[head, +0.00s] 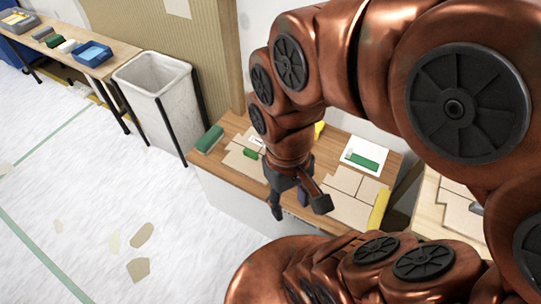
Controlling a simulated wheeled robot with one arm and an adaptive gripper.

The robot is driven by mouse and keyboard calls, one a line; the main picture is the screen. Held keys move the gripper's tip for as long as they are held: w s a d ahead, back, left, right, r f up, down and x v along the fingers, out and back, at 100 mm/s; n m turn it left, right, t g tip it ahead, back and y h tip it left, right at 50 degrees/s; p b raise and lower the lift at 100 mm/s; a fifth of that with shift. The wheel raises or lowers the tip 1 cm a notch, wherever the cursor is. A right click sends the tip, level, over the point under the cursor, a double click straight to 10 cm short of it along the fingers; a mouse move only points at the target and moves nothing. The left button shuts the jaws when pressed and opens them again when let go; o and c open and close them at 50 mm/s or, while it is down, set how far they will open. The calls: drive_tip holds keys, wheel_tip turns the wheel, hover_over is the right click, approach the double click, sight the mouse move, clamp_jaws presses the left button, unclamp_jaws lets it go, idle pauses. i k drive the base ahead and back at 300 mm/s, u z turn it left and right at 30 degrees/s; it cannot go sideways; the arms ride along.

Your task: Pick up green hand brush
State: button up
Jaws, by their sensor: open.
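Several green items lie on the wooden table, and I cannot tell for sure which is the hand brush. A long green block-like item (209,139) lies at the table's left end. A small green piece (250,153) lies on beige sheets to its right. A flat green item (364,161) lies on a white sheet (350,150) at the right. My gripper (298,209) points down at the table's front edge, right of the first two and left of the third. Its fingers are apart. A small dark bluish shape (303,196) shows between them, unclear. My arm hides part of the table.
The wooden table (222,172) also bears beige sheets (345,207) and a yellow roll (379,210). A white bin (165,110) stands left of it. A far table (115,58) holds a blue tray (92,53) and other items. The floor at left is mostly open, with scattered scraps (138,268).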

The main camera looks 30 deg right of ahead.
sight(205, 147)
drive_tip(key=u, duration=0.05)
drive_tip(key=k, duration=0.6)
drive_tip(key=u, duration=0.75)
drive_tip(key=i, duration=1.8)
drive_tip(key=z, duration=0.35)
